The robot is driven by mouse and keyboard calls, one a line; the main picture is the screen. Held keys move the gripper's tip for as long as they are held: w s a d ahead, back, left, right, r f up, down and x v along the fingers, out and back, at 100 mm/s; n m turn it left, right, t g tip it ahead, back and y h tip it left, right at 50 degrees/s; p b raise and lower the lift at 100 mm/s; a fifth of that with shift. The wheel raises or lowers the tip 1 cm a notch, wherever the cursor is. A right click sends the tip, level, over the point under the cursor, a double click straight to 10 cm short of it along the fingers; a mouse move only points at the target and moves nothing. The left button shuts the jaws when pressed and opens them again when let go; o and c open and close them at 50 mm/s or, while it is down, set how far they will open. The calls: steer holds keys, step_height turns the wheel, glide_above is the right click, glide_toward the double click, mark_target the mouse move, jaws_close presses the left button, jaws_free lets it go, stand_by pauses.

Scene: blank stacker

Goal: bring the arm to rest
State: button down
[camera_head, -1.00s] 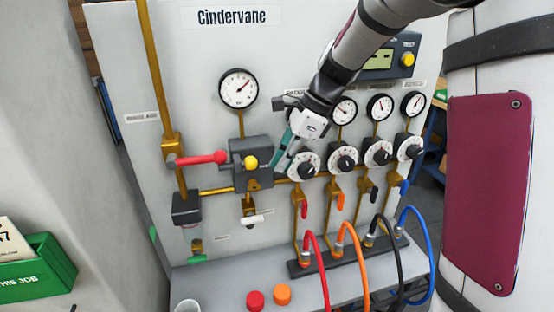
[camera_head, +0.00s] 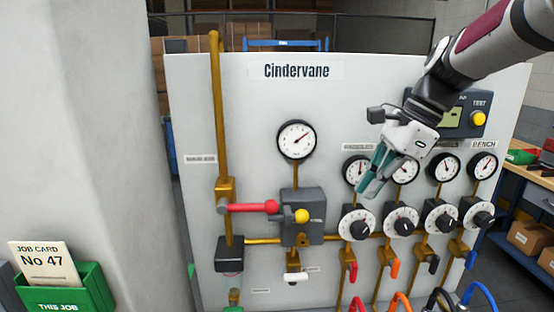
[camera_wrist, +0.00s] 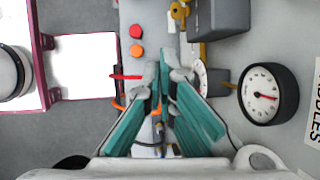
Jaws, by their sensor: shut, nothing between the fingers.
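My arm reaches in from the upper right of the head view. My gripper (camera_head: 368,190), with teal fingers, is shut and empty, pointing down and to the left in front of the white Cindervane panel (camera_head: 255,100). It overlaps the small gauges and hangs above the row of dials. In the wrist view its fingertips (camera_wrist: 165,68) are close together with nothing held between them. No contact with the panel can be made out.
The panel carries a large gauge (camera_head: 296,139), a red lever (camera_head: 255,207), a grey box with a yellow knob (camera_head: 301,215) and several dials (camera_head: 358,222). A pillar (camera_head: 80,120) and green job-card holder (camera_head: 75,290) stand left. Shelving (camera_head: 530,205) stands right.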

steer(key=s+a+f+n+t+h, duration=0.1)
steer(key=s+n+t+h, duration=0.1)
steer(key=s+n, duration=0.7)
steer(key=s+a+f+n+t+h, duration=0.1)
steer(key=s+f+n+t+h, duration=0.1)
steer(key=s+n, duration=0.7)
steer(key=shift+s+h, duration=0.3)
steer(key=shift+s, duration=0.7)
steer(key=shift+f, duration=0.1)
stand_by(0.6)
